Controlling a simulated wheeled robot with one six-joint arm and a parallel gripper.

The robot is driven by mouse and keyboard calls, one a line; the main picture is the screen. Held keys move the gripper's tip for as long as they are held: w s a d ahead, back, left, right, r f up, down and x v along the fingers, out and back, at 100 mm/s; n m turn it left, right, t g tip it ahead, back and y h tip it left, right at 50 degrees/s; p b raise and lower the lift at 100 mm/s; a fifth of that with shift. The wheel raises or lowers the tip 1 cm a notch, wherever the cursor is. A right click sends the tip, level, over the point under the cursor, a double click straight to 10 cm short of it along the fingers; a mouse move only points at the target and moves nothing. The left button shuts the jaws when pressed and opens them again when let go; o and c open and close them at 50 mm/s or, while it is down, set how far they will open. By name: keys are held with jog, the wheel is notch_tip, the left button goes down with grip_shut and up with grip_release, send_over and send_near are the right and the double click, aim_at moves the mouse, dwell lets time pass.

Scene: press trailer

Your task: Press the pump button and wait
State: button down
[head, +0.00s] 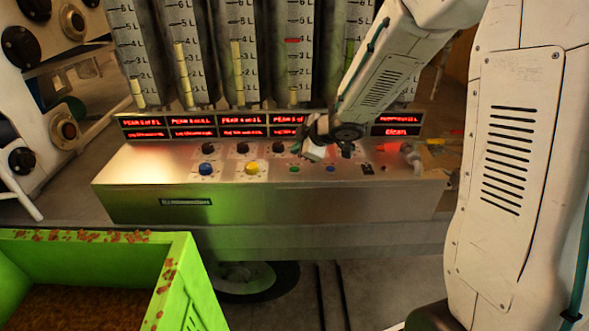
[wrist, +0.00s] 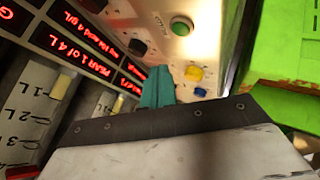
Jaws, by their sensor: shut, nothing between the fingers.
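The control panel (head: 270,190) carries several buttons and knobs, and their labels are too small to read, so I cannot tell which is the pump button. A green button (head: 294,169) and a small blue button (head: 331,168) sit near its front edge. In the wrist view the green button (wrist: 181,26) shows at the top, with a yellow knob (wrist: 194,73) below it. My gripper (head: 299,147) is over the panel, behind the green button. Its teal fingertips also show in the wrist view (wrist: 158,86), shut and empty, apart from the green button.
Red-lit displays (head: 242,126) and tall graduated tubes (head: 238,60) stand behind the panel. A yellow knob (head: 252,168) and a blue knob (head: 206,169) are to the left. A green crate (head: 180,285) stands at the lower left. My arm fills the right side.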

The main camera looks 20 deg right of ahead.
jog(key=shift+f, duration=1.8)
jog(key=shift+f, duration=0.1)
dwell(0.6)
jog(key=shift+f, duration=0.3)
jog(key=shift+f, duration=0.35)
dwell(0.8)
jog(key=shift+r, duration=0.8)
jog(key=shift+r, duration=2.5)
